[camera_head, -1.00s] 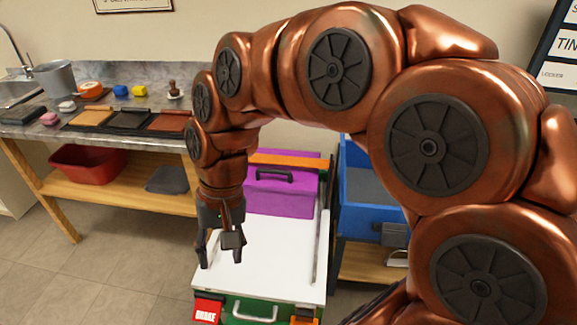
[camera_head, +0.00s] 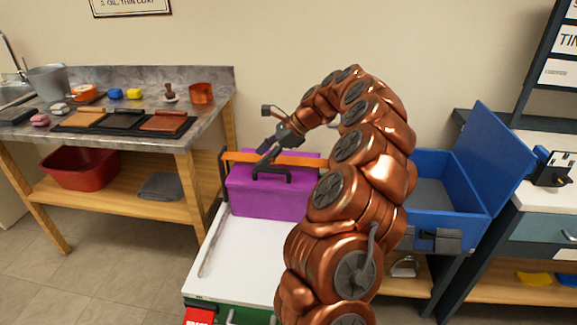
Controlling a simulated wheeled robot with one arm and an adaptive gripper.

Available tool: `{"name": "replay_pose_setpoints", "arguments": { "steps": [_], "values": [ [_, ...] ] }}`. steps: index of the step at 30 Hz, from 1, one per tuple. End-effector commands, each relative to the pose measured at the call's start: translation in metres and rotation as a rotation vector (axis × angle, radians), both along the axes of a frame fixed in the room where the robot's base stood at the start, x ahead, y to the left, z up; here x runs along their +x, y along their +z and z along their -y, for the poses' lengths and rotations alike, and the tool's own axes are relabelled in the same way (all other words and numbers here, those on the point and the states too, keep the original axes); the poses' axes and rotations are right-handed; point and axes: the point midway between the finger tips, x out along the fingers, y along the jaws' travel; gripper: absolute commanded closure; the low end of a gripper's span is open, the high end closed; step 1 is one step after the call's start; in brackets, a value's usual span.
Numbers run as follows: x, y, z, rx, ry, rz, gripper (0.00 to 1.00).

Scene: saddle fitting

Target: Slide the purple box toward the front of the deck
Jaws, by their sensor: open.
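The purple box (camera_head: 265,195) stands at the far end of the white deck (camera_head: 236,262), with a dark handle on its lid. Its right end is hidden behind my arm. My gripper (camera_head: 267,132) is open, above the back left part of the box and pointing left. I see nothing between its fingers. I cannot tell whether the lower finger touches the box or the bar.
The near part of the deck is bare, with a red brake tag (camera_head: 199,316) at its front. A workbench (camera_head: 210,116) with tools stands at the left. An open blue toolbox (camera_head: 450,205) stands at the right, close to my arm.

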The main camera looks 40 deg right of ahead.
Motion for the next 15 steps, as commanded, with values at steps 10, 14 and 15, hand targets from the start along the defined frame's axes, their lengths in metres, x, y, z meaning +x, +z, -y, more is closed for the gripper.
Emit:
{"name": "replay_pose_setpoints", "arguments": {
  "steps": [10,14,15],
  "values": [
    [-0.01,-0.045,0.079,0.088,-0.264,-0.082,0.52],
    [-0.011,-0.044,0.08,0.09,-0.268,-0.083,0.52],
    [-0.011,-0.044,0.08,0.09,-0.268,-0.083,0.52]
  ]
}}
